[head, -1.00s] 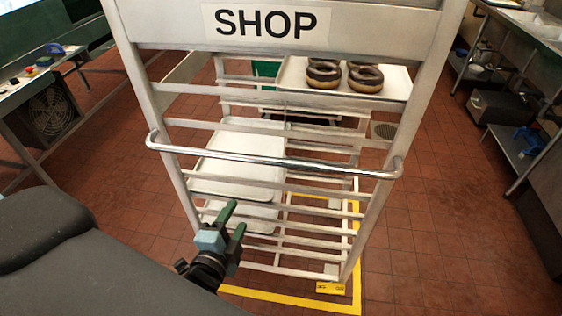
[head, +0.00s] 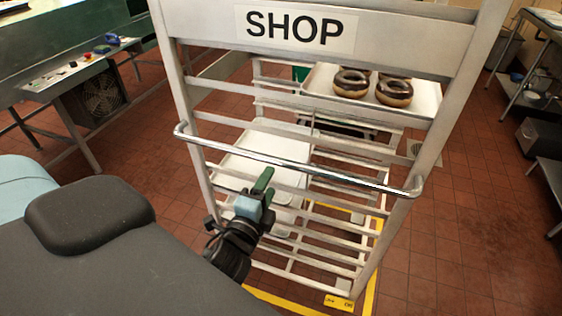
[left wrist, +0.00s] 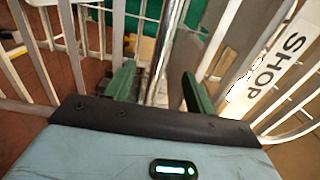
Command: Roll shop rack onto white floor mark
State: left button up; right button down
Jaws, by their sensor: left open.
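The shop rack (head: 332,32) is a pale metal frame with a black-on-white SHOP sign, standing upright in front of me. A chrome handle bar (head: 300,160) crosses its near side. My left gripper (head: 264,183), with green fingers, is open just below the bar's left half in the head view. In the left wrist view the chrome bar (left wrist: 160,55) runs between the two spread fingers or just beyond them; I cannot tell if it touches. The left gripper (left wrist: 158,75) holds nothing. No white floor mark shows. My right gripper is out of view.
The rack carries a tray with chocolate-topped doughnuts (head: 351,83) and an empty white tray (head: 262,150) lower down. Yellow floor tape (head: 368,295) shows around its base. A workbench (head: 75,75) stands left, metal tables (head: 545,20) right. Red tile floor is open at right.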

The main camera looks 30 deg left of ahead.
aim_at(279, 165)
pick_arm(q)
jog(key=x, duration=0.8)
jog(key=shift+w+a, duration=0.1)
jog(key=shift+w, duration=0.15)
grip_shut()
